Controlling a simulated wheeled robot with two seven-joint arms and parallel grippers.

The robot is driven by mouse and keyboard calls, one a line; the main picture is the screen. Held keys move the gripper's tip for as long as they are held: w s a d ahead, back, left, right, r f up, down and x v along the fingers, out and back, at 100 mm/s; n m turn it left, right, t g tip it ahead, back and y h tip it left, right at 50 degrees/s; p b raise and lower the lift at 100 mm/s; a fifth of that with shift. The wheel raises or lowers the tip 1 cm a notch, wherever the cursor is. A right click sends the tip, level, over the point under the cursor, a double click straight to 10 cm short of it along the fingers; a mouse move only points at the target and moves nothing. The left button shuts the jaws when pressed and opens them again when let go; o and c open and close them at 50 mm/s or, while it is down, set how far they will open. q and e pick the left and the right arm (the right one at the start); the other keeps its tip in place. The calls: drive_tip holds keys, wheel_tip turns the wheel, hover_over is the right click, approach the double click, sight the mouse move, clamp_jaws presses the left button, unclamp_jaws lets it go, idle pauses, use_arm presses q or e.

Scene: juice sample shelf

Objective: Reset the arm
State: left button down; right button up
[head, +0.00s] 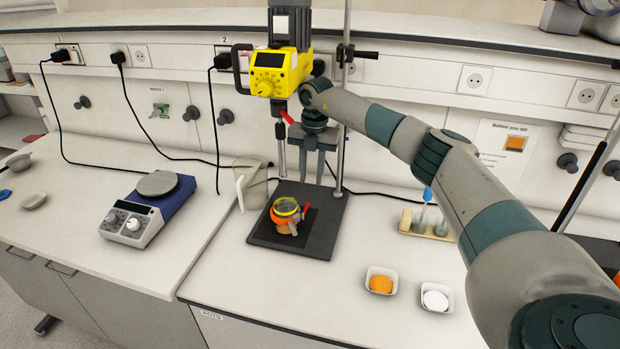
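My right arm comes in from the right and reaches across the bench to the yellow overhead stirrer (272,72). My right gripper (312,176) points down just right of the stirrer's shaft, above the dark base plate (325,236). Its two fingers stand apart with nothing seen between them, so it looks open and empty. A small vessel with an orange band and yellow rim (286,212) stands on the base plate, below and left of the gripper. My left gripper is not in view.
The stirrer's stand rod (342,150) rises close to the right gripper. A clear beaker (252,185) stands left of the plate. A hotplate (148,212) is further left. Two white dishes (370,283) (449,292) and a tube rack (408,222) lie right. The front middle bench is clear.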

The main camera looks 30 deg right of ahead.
drive_tip(key=shift+w+a+f, duration=0.1)
drive_tip(key=shift+a+f, duration=0.1)
drive_tip(key=shift+a, duration=0.2)
drive_tip(key=shift+f, duration=0.1)
